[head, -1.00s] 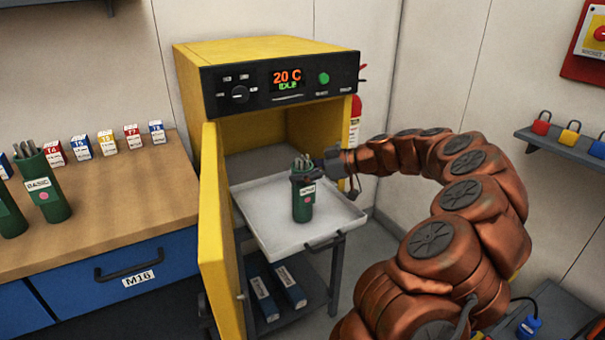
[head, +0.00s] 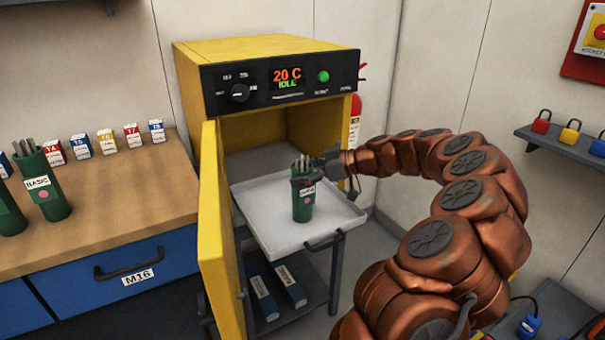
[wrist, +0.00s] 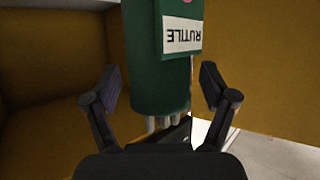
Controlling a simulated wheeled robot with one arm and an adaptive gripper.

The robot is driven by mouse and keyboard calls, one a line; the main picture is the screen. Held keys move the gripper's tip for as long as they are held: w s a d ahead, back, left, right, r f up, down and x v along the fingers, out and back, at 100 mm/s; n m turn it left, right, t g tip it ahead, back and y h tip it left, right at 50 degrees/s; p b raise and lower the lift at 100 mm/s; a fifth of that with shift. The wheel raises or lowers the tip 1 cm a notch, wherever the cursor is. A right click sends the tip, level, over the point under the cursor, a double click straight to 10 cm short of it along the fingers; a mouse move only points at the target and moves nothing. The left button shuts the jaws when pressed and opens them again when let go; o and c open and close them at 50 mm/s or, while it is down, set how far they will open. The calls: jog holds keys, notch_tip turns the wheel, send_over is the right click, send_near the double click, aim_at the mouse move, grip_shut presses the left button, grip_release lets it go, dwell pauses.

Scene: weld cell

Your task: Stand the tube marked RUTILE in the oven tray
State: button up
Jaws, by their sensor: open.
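The green tube marked RUTILE (head: 303,208) stands upright on the pulled-out oven tray (head: 265,225), with grey rods showing at its top. Its white label and a pink dot show in the wrist view, where the tube (wrist: 158,75) appears upside down. My gripper (head: 308,174) is at the tube's upper end, reaching in from the right. In the wrist view my gripper (wrist: 161,75) is open, with one finger on each side of the tube and gaps between. The tube's base meets the tray in the head view.
The yellow oven (head: 265,65) reads 20 C and idle. Its door (head: 221,230) stands open left of the tray. A BASIC tube (head: 42,187) and several small boxes (head: 107,141) are on the wooden bench (head: 125,195). The tray around the tube is bare.

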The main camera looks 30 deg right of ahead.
jog(key=shift+r+p, duration=0.2)
jog(key=shift+p, duration=0.1)
jog(key=b+v, duration=0.1)
jog(key=v, duration=1.1)
jog(key=shift+b, duration=0.3)
jog(key=shift+f, duration=0.1)
